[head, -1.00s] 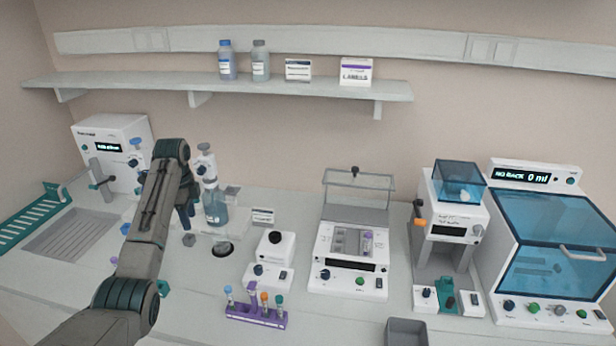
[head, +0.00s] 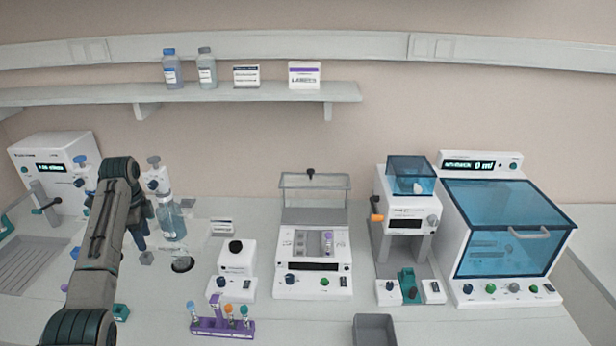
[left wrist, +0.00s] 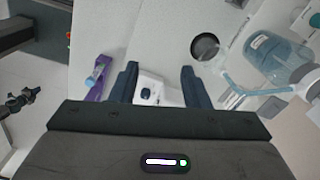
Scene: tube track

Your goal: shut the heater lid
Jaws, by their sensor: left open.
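The heater (head: 312,284) is the white box with a dark display in the middle of the bench. Its clear lid (head: 315,190) stands raised at the back, with a black knob on its top edge. A purple-marked tube (head: 328,240) sits in the heater's block. My left gripper (head: 139,228) is far to the left of the heater, by the dispenser bottle, and its fingertips are partly hidden by my arm. In the left wrist view its two fingers (left wrist: 160,84) are apart, with nothing held between them. My right gripper does not show.
A small white device with a black top (head: 235,262) and a purple tube rack (head: 222,325) stand between my left arm and the heater. A bottle (head: 172,218) stands close to my left gripper. A grey bin (head: 374,330) is at the front, right of the heater.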

